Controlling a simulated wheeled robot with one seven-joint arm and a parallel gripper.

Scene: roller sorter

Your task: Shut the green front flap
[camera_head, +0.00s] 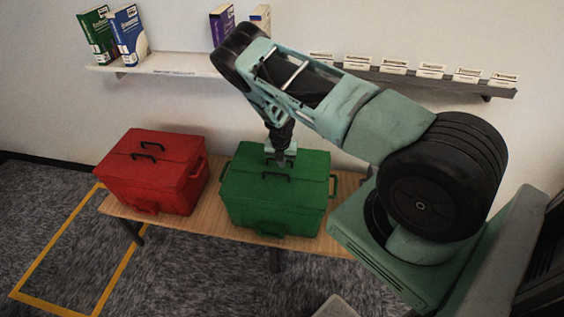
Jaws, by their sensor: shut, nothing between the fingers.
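The green box (258,208) stands on a wooden bench, right of centre. Its top carries two dark handles, one behind the other. The green front flap (252,184), with the nearer handle (275,178), looks flat and level with the box top. I see no clear gap at its edge. My gripper (281,160) points down over the rear half of the top, by the farther handle, behind the front handle. Its fingers are shut and empty. I cannot tell whether they touch the top. The fingers partly hide the rear handle.
A red box (160,178) with a similar top stands at left on the bench (222,227). A wall shelf (165,63) with several books and a rail (430,82) with labelled cards are behind. Yellow lines (65,240) mark the carpet at left.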

